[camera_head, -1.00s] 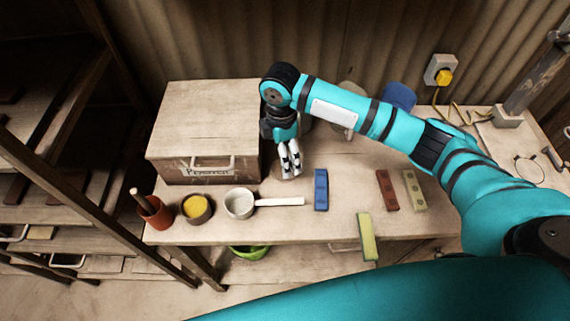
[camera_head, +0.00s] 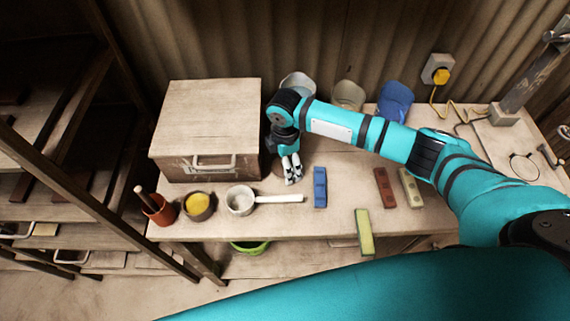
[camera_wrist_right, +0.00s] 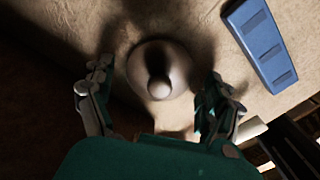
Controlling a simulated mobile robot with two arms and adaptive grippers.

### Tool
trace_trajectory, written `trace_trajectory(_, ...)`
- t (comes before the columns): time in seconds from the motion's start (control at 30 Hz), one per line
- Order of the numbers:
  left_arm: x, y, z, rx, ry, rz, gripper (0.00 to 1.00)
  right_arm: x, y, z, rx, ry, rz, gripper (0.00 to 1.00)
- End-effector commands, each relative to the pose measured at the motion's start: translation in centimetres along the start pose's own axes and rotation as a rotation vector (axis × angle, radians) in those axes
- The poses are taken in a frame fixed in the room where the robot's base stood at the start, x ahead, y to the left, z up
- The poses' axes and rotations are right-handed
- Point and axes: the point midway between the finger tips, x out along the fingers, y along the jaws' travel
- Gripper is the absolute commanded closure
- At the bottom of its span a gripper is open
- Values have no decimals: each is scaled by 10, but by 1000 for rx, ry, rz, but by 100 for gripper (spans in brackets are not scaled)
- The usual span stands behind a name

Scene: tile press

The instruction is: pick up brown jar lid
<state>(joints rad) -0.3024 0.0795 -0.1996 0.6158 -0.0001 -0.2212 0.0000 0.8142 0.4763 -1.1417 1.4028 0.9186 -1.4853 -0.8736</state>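The jar lid (camera_wrist_right: 158,75) shows in the right wrist view as a round, brownish-grey disc with a pale knob at its middle. It lies on the worktable. My right gripper (camera_wrist_right: 158,78) is open, with one finger on each side of the lid and a gap to it on both sides. In the head view my right gripper (camera_head: 292,174) points down at the table beside the wooden box and largely hides the lid. My left gripper is not in view.
A blue tile bar (camera_head: 320,187) lies right of the gripper; it also shows in the wrist view (camera_wrist_right: 262,45). A white ladle (camera_head: 241,201) lies in front. The wooden box (camera_head: 208,117) stands close on the left.

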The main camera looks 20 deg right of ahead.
Motion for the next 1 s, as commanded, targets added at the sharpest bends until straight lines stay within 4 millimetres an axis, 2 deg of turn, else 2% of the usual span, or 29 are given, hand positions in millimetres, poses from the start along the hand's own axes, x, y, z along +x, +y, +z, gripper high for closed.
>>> trace_trajectory(0.03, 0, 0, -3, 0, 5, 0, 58, 0, 0, 0, 0, 0, 0, 23)
trace_trajectory(0.3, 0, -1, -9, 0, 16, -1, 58, 0, 0, 0, 0, 0, 0, 58)
trace_trajectory(0.37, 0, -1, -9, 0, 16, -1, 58, -1, 0, 0, 0, 0, 1, 64)
trace_trajectory(0.67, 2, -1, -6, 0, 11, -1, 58, -8, 1, 0, 0, 2, 3, 64)
trace_trajectory(0.77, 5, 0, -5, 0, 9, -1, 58, -22, 1, 0, -2, 1, 4, 64)
trace_trajectory(1.0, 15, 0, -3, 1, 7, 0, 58, -71, 2, 0, -1, 2, 5, 64)
